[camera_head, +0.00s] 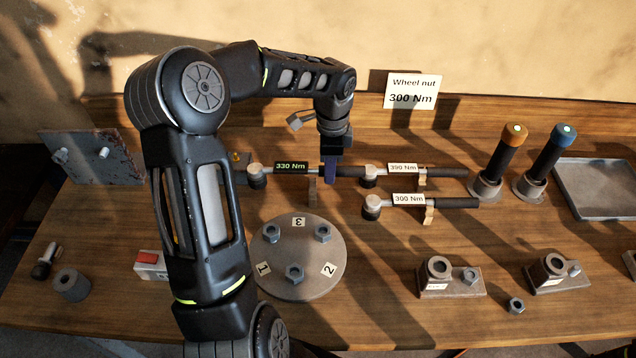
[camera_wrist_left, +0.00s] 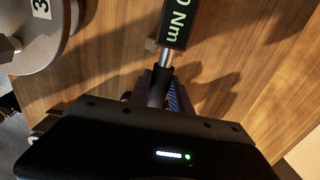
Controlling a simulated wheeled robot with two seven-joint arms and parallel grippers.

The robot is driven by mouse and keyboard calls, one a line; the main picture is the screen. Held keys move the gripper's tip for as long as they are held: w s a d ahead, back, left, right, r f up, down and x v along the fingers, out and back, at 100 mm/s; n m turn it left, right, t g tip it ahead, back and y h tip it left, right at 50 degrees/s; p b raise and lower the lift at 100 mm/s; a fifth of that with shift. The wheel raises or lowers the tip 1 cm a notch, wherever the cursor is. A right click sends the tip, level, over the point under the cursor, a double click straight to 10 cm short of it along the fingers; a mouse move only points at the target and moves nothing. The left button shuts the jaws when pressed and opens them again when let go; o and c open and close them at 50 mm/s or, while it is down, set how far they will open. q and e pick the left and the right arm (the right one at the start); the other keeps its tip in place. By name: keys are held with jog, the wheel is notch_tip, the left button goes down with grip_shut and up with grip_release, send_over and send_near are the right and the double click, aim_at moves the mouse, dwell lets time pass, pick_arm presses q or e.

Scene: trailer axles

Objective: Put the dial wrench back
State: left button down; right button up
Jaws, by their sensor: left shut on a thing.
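The dial wrench (camera_head: 291,168) has a black display reading 330 Nm in green, a round head at its left end and a dark handle. My left gripper (camera_head: 331,174) is shut on the handle, just right of the display. The wrist view shows the wrench's display (camera_wrist_left: 178,22) and its shaft between the fingers of the left gripper (camera_wrist_left: 160,88). A small wooden rest (camera_head: 312,190) stands under the wrench; I cannot tell whether the wrench touches it. My right gripper is not in view.
Wrenches marked 390 Nm (camera_head: 403,168) and 300 Nm (camera_head: 408,199) lie close on the right. A round hub (camera_head: 318,262) with numbered nuts stands in front. A "Wheel nut 300 Nm" card (camera_head: 411,92) stands behind. Two upright handles (camera_head: 505,150) and a tray (camera_head: 597,212) are at right.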

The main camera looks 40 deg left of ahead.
pick_arm(q)
jog(key=shift+f, duration=0.7)
jog(key=shift+f, duration=1.9)
jog(key=shift+b, duration=0.3)
jog(key=shift+f, duration=0.15)
jog(key=c, duration=1.2)
grip_release()
notch_tip(320, 180, up, 12)
jog(key=shift+d+r+p, duration=0.1)
jog(key=shift+r+p, duration=0.05)
jog(key=shift+p, duration=0.15)
